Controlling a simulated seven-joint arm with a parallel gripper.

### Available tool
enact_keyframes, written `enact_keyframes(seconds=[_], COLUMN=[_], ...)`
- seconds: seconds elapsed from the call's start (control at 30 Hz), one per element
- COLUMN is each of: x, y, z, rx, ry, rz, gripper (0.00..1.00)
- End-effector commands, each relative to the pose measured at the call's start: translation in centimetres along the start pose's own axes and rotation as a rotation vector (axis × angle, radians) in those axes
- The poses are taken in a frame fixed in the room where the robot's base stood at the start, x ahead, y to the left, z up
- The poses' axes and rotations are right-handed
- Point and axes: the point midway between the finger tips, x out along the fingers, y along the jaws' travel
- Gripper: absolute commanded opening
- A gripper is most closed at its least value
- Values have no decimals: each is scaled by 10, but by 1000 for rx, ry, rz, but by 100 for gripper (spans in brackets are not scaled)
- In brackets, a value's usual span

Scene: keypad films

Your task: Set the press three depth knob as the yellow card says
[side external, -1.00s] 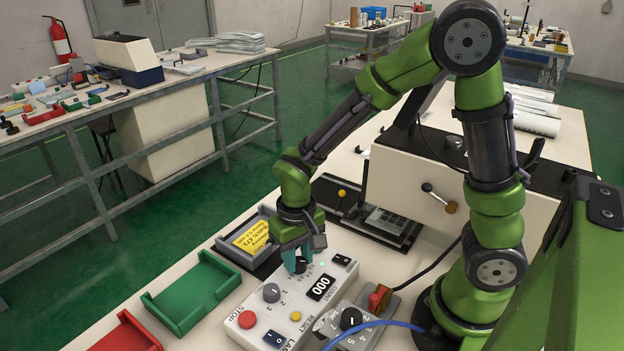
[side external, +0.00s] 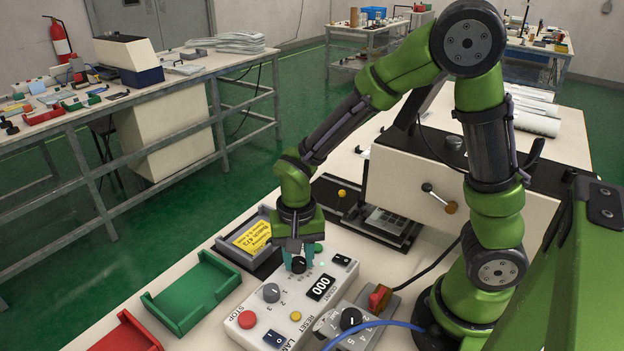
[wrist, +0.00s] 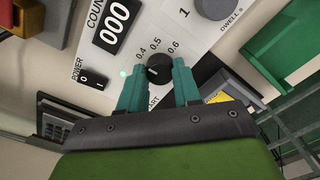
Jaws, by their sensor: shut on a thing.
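The black knob (side external: 299,265) sits on the white control box (side external: 262,300). In the wrist view the knob (wrist: 158,73) has a scale with 0.4, 0.5 and 0.6 printed beside it; its pointer's exact setting is hard to read. My gripper (side external: 298,264) reaches down from above, its teal fingers on either side of the knob and shut on it. The fingers (wrist: 157,75) hide part of the scale in the wrist view. The yellow card (side external: 252,238) lies in a grey tray behind the box; its writing is too small to read.
The box also has a grey dwell knob (side external: 271,293), a red stop button (side external: 247,320), a green button (side external: 319,247) and a counter showing 000 (side external: 321,287). A green tray (side external: 194,294) stands left. A smaller box with a black dial (side external: 350,319) stands close on the right.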

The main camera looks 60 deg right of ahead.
Motion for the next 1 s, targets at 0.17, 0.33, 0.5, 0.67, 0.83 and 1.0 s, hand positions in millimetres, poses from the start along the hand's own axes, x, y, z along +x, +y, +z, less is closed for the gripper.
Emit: enact_keyframes(seconds=[0.17, 0.33, 0.5, 0.67, 0.83, 1.0], x=[-1, -1, 0, 0, -12, -45], y=[0, 0, 0, 0, -1, -2], z=[0, 0, 0, 0, 0, -1], rx=[2, 1, 0, -1, -2, -2], ry=[-1, -1, 0, 0, 2, 4], rz=[-1, -1, -1, 0, -4, -9], gripper=[2, 46, 58, 58, 58, 58])
